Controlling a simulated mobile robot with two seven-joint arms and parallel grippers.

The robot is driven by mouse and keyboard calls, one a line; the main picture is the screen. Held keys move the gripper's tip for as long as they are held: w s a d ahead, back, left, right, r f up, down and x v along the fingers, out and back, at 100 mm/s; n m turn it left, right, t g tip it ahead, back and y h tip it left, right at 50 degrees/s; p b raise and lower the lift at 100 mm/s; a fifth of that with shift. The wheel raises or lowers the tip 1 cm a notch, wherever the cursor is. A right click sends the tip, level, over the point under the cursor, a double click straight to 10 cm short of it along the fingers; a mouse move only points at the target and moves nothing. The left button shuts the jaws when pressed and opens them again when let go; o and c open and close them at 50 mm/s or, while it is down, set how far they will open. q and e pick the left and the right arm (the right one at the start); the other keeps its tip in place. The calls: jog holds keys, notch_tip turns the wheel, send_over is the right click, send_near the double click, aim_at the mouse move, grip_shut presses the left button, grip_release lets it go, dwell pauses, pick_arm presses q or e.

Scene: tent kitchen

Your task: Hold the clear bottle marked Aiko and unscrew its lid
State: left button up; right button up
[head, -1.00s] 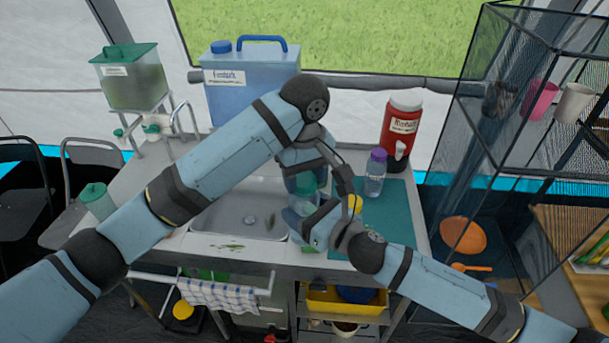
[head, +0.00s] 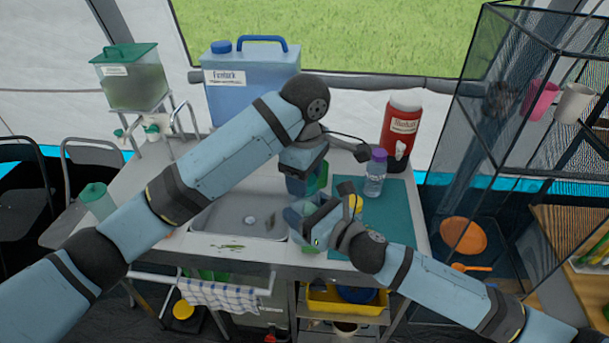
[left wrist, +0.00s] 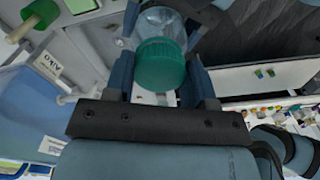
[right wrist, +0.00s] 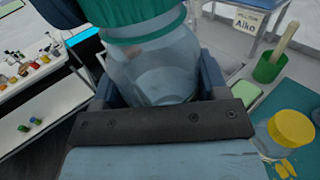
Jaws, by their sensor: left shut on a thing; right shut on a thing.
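In the head view the arms hide much of the bottle. I cannot tell whether the lid is loosened.
A clear bottle with a purple lid (head: 376,174) stands on the teal mat (head: 392,222) to the right. A red dispenser (head: 400,130) is behind it. The sink (head: 235,215) lies left of my grippers. A large blue container (head: 250,85) stands at the back.

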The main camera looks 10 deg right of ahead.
pick_arm(q)
jog(key=shift+r, duration=0.2)
pick_arm(e)
jog(key=shift+w+d, duration=0.15)
jog(key=shift+d, duration=0.05)
pick_arm(q)
jog(key=shift+r, duration=0.65)
pick_arm(e)
jog(key=shift+f, duration=0.15)
pick_arm(q)
jog(key=shift+r, duration=0.2)
jog(key=shift+r, duration=0.1)
pick_arm(e)
jog(key=shift+a, duration=0.1)
pick_arm(q)
jog(key=shift+r, duration=1.95)
pick_arm(e)
jog(key=shift+r, duration=0.2)
